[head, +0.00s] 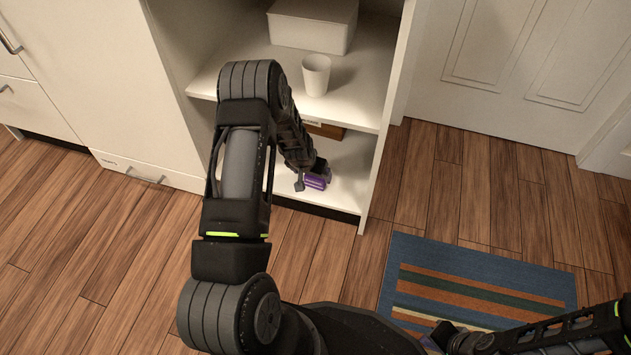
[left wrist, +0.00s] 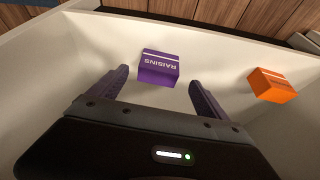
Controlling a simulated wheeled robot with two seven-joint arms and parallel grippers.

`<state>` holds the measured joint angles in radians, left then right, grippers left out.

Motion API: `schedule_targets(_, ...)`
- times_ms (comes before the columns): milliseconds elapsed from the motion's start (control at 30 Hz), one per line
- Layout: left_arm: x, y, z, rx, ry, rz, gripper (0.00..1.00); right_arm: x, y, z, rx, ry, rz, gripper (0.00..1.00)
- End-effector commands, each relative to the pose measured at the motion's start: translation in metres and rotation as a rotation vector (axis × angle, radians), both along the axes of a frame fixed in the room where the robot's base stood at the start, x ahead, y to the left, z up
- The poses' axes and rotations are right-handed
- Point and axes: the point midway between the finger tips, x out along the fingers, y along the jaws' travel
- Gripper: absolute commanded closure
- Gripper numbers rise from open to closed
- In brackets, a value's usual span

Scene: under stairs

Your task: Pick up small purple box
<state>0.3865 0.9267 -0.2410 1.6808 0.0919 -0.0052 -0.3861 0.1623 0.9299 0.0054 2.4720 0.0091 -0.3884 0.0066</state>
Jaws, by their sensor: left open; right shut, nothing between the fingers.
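The small purple box (left wrist: 159,67), lettered RAISINS, sits on a white surface in the left wrist view. In the head view a purple patch, which looks like the box (head: 316,182), shows near the front of the cabinet's lower shelf (head: 343,188). My left gripper (left wrist: 158,78) is open, with one finger on each side of the box near its tips. I see no clear contact. In the head view my left arm reaches into the cabinet and hides part of the shelf. My right gripper (head: 437,338) is shut and empty at the bottom right, over the striped rug.
An orange box (left wrist: 272,85) stands right of the purple box in the left wrist view. The upper shelf (head: 350,105) above my left gripper holds a white cup (head: 316,74) and a white box (head: 312,24). A striped rug (head: 478,282) lies on the wood floor.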

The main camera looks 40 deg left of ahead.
Motion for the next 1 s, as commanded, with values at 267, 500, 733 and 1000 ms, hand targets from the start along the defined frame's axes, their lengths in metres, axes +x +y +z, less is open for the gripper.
schedule_targets(267,0.002,0.000,-0.004,0.000,-0.001,0.000,0.13,0.000,0.000,-0.002,0.000,-0.002,-0.001,1.00)
schedule_targets(500,0.009,0.000,-0.022,-0.001,0.000,0.000,0.13,0.002,0.000,-0.015,-0.001,-0.006,-0.002,1.00)
schedule_targets(733,0.022,0.003,-0.050,0.000,0.000,0.000,0.13,0.005,0.001,-0.034,-0.002,-0.013,-0.007,1.00)
schedule_targets(1000,0.024,0.004,-0.051,0.001,0.000,0.001,0.13,0.006,0.001,-0.033,-0.002,-0.015,-0.008,1.00)
